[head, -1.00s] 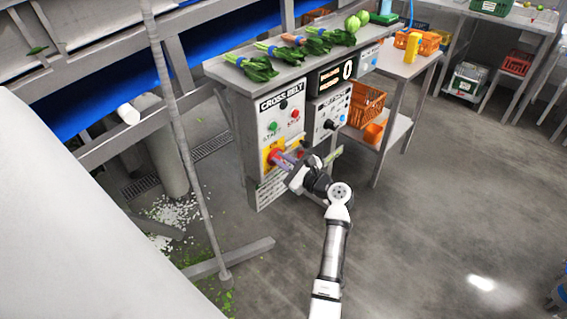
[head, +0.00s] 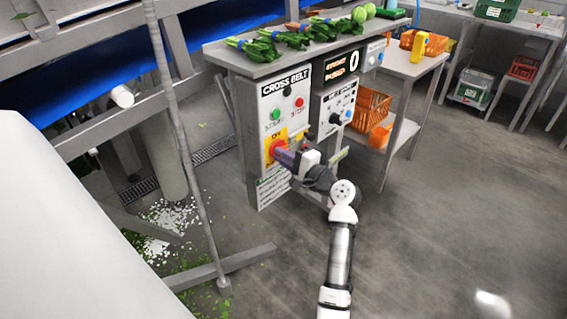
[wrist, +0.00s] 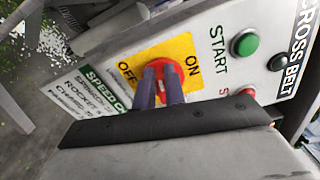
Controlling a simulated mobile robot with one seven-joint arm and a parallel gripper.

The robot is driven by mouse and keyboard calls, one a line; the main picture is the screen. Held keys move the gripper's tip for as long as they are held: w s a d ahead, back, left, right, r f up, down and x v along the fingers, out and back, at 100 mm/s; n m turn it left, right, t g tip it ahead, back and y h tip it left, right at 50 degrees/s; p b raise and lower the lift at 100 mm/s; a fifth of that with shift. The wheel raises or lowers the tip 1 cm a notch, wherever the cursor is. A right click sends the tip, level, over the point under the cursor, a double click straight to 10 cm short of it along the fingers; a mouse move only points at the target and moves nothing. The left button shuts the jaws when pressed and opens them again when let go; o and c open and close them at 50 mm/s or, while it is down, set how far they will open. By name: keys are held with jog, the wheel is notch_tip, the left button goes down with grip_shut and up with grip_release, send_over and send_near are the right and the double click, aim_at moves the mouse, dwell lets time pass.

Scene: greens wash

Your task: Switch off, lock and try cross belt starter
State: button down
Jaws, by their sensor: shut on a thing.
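The grey CROSS BELT starter panel (head: 264,108) stands under the bench top. It has a green START button (wrist: 245,44), a red stop button (head: 299,102) partly hidden in the wrist view, and a red rotary switch (wrist: 161,70) on a yellow plate (wrist: 188,47) marked ON and OFF. My gripper (wrist: 160,84) is at the switch with both purple-grey fingers shut on its red handle. In the wrist view the handle lies between the fingers, and the ON and OFF words are to either side. No padlock can be made out.
The belt speed box (head: 338,108) sits right of the starter. Bunches of greens (head: 290,38) lie on the bench top (head: 225,52). An orange crate (head: 372,104) stands on a shelf at right. A slanting post (head: 180,130) is left of the panel. Open floor lies at right.

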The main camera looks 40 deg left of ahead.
jog(key=shift+f+n+b, duration=0.25)
jog(key=shift+n+b, duration=0.55)
jog(key=shift+n, duration=0.2)
jog(key=c, duration=1.5)
grip_release()
jog(key=shift+d, duration=0.1)
jog(key=d, duration=0.4)
jog(key=d+b, duration=0.1)
jog(key=d, duration=0.4)
jog(key=s+d, duration=0.1)
jog(key=d, duration=0.3)
jog(key=shift+d, duration=0.35)
jog(key=shift+a+r, duration=0.1)
jog(key=shift+r, duration=0.05)
